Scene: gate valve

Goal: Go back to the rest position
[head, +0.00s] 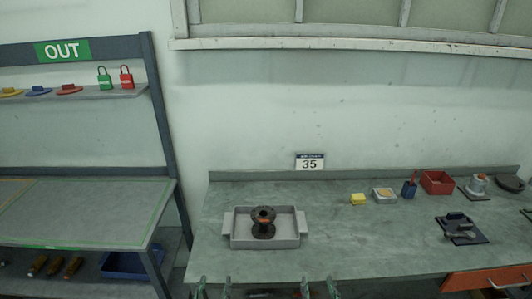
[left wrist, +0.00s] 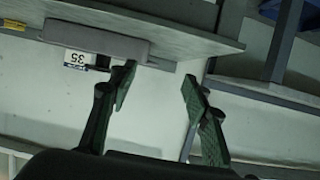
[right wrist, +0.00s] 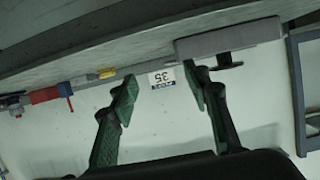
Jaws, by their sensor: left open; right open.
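My left gripper (head: 213,289) is at the bottom edge of the head view, in front of the workbench, its green-padded fingers apart and empty. It also shows open in the left wrist view (left wrist: 158,88). My right gripper (head: 319,289) is to its right at the same height, also apart and empty, and it shows open in the right wrist view (right wrist: 160,88). A dark valve body (head: 263,223) stands upright in a grey tray (head: 290,238) on the workbench (head: 350,240). Both grippers are clear of the tray and the valve.
A red box (head: 437,182), a yellow block (head: 358,199) and a black-based fixture (head: 461,230) sit on the bench's right. The bench between tray and fixture is free.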

